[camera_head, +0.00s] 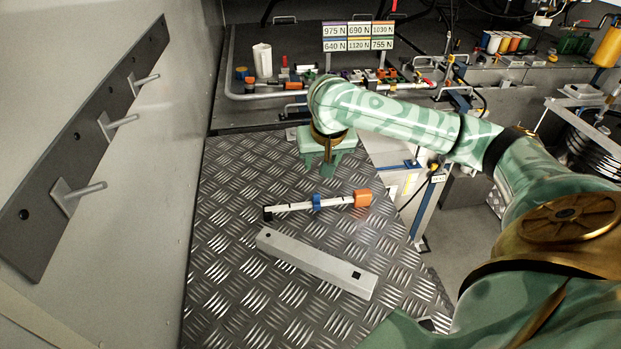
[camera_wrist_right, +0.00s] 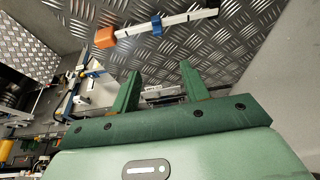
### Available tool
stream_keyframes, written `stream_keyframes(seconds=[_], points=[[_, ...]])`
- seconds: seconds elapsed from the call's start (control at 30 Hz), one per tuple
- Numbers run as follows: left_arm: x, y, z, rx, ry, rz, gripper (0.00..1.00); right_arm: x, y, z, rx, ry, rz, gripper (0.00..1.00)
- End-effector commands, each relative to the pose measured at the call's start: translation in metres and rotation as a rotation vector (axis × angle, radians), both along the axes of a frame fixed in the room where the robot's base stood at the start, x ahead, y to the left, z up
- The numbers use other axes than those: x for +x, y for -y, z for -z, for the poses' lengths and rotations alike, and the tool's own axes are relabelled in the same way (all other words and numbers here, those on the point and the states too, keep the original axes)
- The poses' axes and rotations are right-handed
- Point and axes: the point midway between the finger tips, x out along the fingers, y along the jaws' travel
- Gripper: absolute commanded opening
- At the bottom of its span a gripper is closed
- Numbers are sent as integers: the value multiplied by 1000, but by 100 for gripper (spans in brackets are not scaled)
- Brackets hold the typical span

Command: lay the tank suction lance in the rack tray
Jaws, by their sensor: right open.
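The suction lance (camera_head: 290,207) is a thin white rod with a blue collar, an orange block at its right end and a dark left tip. It lies on the diamond-plate surface (camera_head: 235,215). My right gripper (camera_head: 326,168) is above and behind the lance, open and empty, fingers pointing down. In the right wrist view, the lance (camera_wrist_right: 183,18) lies beyond the fingers of my right gripper (camera_wrist_right: 160,78), apart from them. I cannot tell for certain which thing is the rack tray. My left gripper is not in view.
A long grey bar (camera_head: 315,262) with dark square marks lies in front of the lance. A wall rail (camera_head: 95,130) with pegs runs along the left. A back bench holds a white cup (camera_head: 262,60), force labels (camera_head: 358,36) and coloured fittings. Bare plate lies left of the lance.

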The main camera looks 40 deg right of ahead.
Motion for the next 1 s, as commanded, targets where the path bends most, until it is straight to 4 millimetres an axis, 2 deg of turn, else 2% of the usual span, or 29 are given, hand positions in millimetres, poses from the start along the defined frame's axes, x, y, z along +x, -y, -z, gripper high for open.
stream_keyframes(seconds=[0.3, 0.4, 0.67, 0.83, 1.0], points=[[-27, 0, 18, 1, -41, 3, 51, 27, 12, 72, 3, -8, 3, 45], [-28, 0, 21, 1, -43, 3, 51, 34, 16, 89, 1, -6, 2, 45], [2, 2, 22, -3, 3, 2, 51, 41, 19, 111, 0, -7, 0, 45], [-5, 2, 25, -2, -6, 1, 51, 50, 21, 138, 1, -5, 2, 45], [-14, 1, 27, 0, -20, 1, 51, 54, 24, 150, -2, -4, -1, 45]])
